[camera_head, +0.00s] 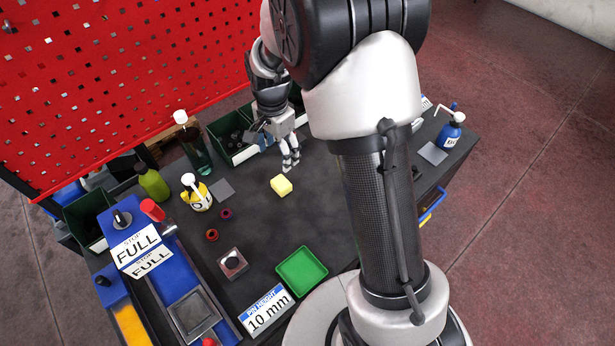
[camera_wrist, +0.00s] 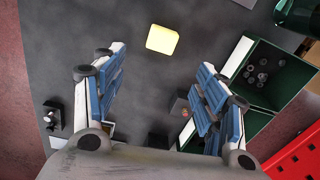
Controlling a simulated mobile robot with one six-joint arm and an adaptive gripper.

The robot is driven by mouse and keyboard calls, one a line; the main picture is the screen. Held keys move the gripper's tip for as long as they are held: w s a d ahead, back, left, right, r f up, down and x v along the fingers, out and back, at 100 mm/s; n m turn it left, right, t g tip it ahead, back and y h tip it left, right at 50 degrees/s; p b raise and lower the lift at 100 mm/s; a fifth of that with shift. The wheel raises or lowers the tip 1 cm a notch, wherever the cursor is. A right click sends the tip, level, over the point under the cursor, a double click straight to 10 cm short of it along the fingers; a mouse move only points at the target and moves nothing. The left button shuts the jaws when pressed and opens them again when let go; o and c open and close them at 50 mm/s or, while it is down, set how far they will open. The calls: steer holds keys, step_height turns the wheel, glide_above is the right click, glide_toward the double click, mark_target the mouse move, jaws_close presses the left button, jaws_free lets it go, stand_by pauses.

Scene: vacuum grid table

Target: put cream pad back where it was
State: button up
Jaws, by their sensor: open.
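The cream pad (camera_head: 281,185) is a small pale-yellow block lying on the dark table top, near the middle. In the wrist view the cream pad (camera_wrist: 162,39) lies beyond the fingertips, roughly centred between them, with bare table around it. My gripper (camera_head: 290,163) is above the table, just behind the pad in the head view. In the wrist view my gripper (camera_wrist: 160,64) has its two blue-padded fingers wide apart with nothing between them. The pad and the fingers look apart.
A green tray (camera_head: 301,271) is at the front. Green bins (camera_head: 232,140) stand behind, below a red perforated panel (camera_head: 120,80). The table around the pad is clear.

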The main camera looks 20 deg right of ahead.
steer(key=s+r+n+t, duration=0.2)
steer(key=s+r+n, duration=0.4)
steer(key=s+r, duration=0.7)
steer(key=s+r+n+t, duration=0.1)
steer(key=s+r+n, duration=0.2)
steer(key=s, duration=0.4)
steer(key=s+r+n+t, duration=0.1)
steer(key=s+r+n, duration=0.2)
steer(key=s, duration=0.3)
steer(key=shift+s+n, duration=0.4)
steer(key=shift+n, duration=0.2)
